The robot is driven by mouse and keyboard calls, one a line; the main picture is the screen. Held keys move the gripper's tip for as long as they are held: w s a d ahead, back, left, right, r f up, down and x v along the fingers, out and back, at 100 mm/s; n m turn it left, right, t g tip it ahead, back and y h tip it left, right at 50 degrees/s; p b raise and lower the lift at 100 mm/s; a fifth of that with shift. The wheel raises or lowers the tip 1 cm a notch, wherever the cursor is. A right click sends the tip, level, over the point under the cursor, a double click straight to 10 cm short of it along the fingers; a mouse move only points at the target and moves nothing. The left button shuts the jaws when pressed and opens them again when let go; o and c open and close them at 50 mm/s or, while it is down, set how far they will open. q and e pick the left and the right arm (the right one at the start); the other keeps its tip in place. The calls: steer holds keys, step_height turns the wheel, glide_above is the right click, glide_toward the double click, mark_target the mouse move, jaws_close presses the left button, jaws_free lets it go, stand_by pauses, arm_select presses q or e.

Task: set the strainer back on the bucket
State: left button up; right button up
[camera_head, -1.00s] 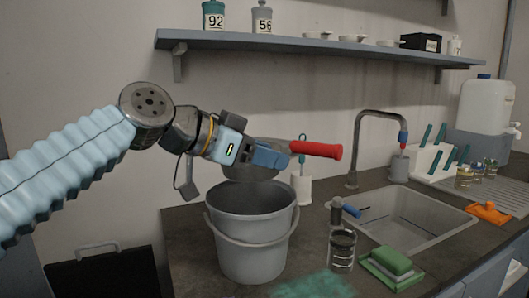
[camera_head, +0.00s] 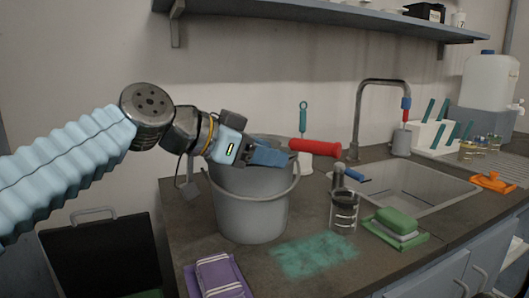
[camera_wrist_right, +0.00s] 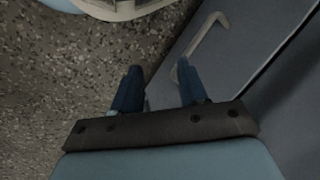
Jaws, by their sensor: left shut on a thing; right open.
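The grey bucket (camera_head: 252,207) stands upright on the dark counter left of the sink. My left gripper (camera_head: 283,156) is shut on the strainer, near the base of its red handle (camera_head: 317,147). The handle points right, past the bucket's right side. The strainer's bowl is mostly hidden behind the gripper, at the bucket's mouth. I cannot tell whether its rim touches the bucket. My right gripper (camera_wrist_right: 160,72) shows only in the right wrist view, open and empty, above speckled floor and a grey panel.
A glass beaker (camera_head: 343,212), a green sponge (camera_head: 396,222) and a tap (camera_head: 361,110) by the sink (camera_head: 418,190) lie right of the bucket. A purple cloth (camera_head: 217,276) and a teal patch (camera_head: 313,256) are in front. A dark open bin (camera_head: 105,255) is at left.

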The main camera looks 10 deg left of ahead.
arm_select(q)
steer(key=shift+d+f, duration=0.1)
stand_by(0.5)
steer(key=o, duration=1.4)
